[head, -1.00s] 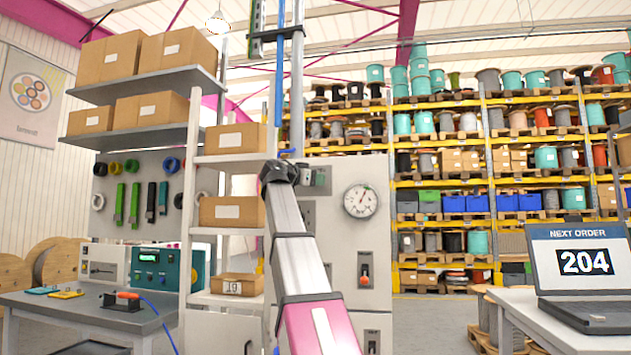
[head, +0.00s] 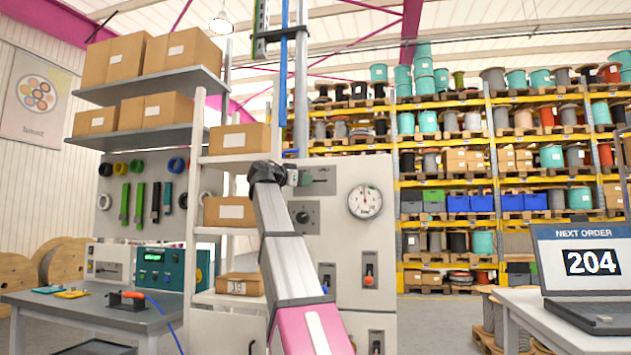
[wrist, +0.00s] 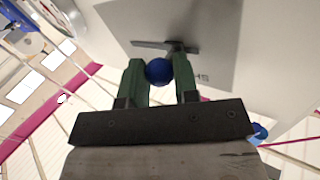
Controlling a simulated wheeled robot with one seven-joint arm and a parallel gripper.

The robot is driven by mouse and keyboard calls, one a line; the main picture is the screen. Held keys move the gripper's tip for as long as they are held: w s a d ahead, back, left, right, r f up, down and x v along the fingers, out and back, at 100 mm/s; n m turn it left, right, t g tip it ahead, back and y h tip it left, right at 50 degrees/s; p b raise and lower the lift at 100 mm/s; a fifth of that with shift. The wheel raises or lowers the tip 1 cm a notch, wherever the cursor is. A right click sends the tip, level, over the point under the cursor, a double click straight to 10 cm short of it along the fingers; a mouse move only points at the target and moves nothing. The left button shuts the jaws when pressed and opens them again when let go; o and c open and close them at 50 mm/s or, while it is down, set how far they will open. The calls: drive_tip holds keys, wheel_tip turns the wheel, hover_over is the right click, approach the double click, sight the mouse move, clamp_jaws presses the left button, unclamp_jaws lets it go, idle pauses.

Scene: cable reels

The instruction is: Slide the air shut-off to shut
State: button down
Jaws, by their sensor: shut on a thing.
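The air shut-off is a slide with a round blue knob (wrist: 158,71) on a dark stem. It runs in a slot on a grey plate (wrist: 205,45), which also shows on the white cabinet front in the head view (head: 322,186). In the wrist view, the green fingers of my gripper (wrist: 159,82) are closed on the knob from both sides. Part of an upside-down label shows just right of the fingers. In the head view, my gripper (head: 303,178) is at the plate's left part and hides the knob.
The white cabinet (head: 345,255) also carries a round gauge (head: 365,202), a rotary switch (head: 303,217) and red-handled levers (head: 369,275). Shelves with cardboard boxes (head: 233,212) stand close to the left of my arm. A table with a laptop (head: 590,275) is at the right.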

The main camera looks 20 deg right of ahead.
drive_tip(key=shift+w+a, duration=0.45)
drive_tip(key=shift+a, duration=0.15)
drive_tip(key=c, duration=1.1)
unclamp_jaws()
drive_tip(key=shift+a, duration=0.1)
drive_tip(key=shift+c, duration=0.2)
drive_tip(key=v, duration=1)
drive_tip(key=shift+a, duration=0.35)
drive_tip(key=shift+f, duration=0.1)
